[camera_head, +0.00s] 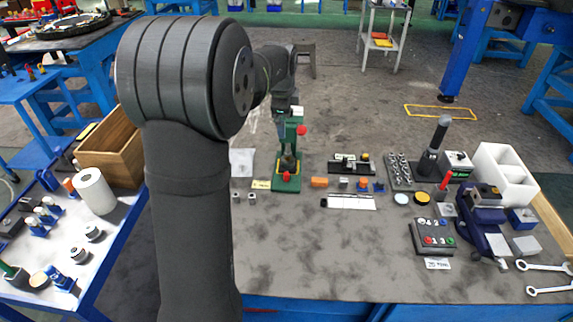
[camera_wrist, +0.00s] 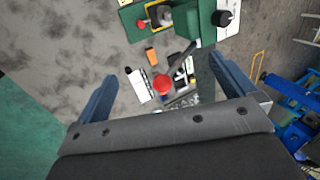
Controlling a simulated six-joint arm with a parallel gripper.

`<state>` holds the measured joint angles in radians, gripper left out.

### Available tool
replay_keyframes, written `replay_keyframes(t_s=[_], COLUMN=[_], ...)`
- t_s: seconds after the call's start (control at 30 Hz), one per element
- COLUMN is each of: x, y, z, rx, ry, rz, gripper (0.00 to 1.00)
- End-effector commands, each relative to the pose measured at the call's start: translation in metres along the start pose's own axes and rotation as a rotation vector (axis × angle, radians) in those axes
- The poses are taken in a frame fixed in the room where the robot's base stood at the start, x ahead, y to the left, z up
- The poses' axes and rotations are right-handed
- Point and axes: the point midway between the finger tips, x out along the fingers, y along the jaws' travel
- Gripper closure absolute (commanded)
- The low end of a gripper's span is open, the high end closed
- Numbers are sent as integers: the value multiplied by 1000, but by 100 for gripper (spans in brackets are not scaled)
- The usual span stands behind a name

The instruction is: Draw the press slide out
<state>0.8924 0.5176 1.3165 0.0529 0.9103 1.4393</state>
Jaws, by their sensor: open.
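The green press (camera_head: 281,182) stands on the grey bench, right of my arm in the head view. A small red knob (camera_head: 286,176) is at the front of its base, by a dark part; I cannot make out the slide's edges. A red lever ball (camera_head: 302,130) sits higher on its right. In the wrist view the press (camera_wrist: 135,24) is at the top, with the base knob (camera_wrist: 142,24) and, nearer, the lever ball (camera_wrist: 162,84). My gripper (camera_wrist: 165,90) is open and empty, fingers wide apart, with the lever ball showing between them. It hangs near the press top, small in the head view (camera_head: 285,108).
An orange block (camera_head: 319,182) and small parts lie right of the press. Farther right are a button box (camera_head: 432,238), a blue vise (camera_head: 484,215) and a white divided bin (camera_head: 505,175). A wooden crate (camera_head: 112,150) stands left. The bench front (camera_head: 310,260) is clear.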

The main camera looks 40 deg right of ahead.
Motion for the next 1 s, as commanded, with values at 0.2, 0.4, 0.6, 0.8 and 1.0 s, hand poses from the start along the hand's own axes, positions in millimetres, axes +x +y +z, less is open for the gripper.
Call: replay_keyframes(t_s=[0.2, 0.4, 0.6, 0.8, 1.0], x=[7, 41, 80, 108, 119], y=[3, 16, 35, 50, 56], z=[0, 2, 6, 8, 10], rx=[-64, -415, -873, -1229, -1381], ry=[4, 25, 43, 51, 52], rz=[3, 17, 39, 57, 64], gripper=[35, 59, 59, 59, 59])
